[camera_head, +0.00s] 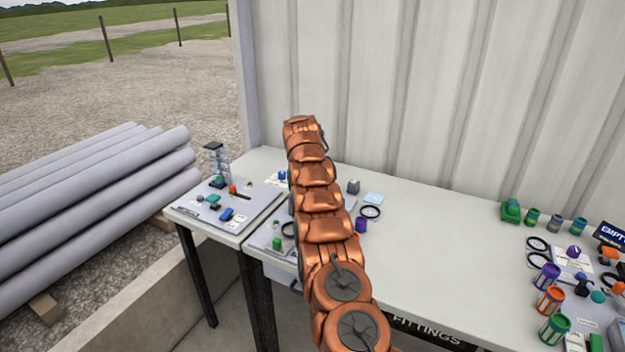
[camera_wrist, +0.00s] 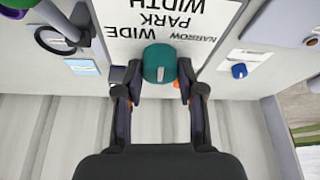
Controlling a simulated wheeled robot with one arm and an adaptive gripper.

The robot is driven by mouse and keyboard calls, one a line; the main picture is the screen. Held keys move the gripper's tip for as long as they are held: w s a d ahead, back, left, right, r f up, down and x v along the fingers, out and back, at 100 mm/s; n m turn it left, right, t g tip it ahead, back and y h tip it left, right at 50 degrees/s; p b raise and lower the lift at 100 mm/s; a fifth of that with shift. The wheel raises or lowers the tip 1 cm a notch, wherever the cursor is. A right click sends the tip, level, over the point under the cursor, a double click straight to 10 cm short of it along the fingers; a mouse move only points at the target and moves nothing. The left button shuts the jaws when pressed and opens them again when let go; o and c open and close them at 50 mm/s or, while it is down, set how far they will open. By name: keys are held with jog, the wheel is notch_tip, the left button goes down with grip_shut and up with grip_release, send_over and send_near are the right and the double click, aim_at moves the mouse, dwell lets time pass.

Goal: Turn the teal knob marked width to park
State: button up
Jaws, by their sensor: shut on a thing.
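The teal knob (camera_wrist: 159,62) sits on a white plate (camera_wrist: 215,55) in the wrist view. The plate is printed WIDTH, WIDE, PARK and NARROW, upside down in this view. My gripper (camera_wrist: 159,76) has one finger on each side of the knob and is shut on it. I cannot make out a pointer on the knob, so its setting is unclear. A bit of orange shows at the knob's lower right edge. In the head view my arm hides the gripper and this knob.
A blue knob (camera_wrist: 239,71) sits to the right and a black ring (camera_wrist: 55,40) to the left in the wrist view. In the head view, more panels with knobs stand at the bench's right end; the bench middle (camera_head: 440,235) is clear. A corrugated wall (camera_head: 430,90) rises behind.

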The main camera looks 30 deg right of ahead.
jog(key=shift+m, duration=0.3)
dwell(0.5)
jog(key=o, duration=1.1)
jog(key=shift+o, duration=0.2)
jog(key=shift+a+r, duration=0.1)
jog(key=shift+r, duration=0.05)
jog(key=v, duration=1.1)
jog(key=shift+a+r, duration=0.2)
jog(key=shift+r, duration=0.1)
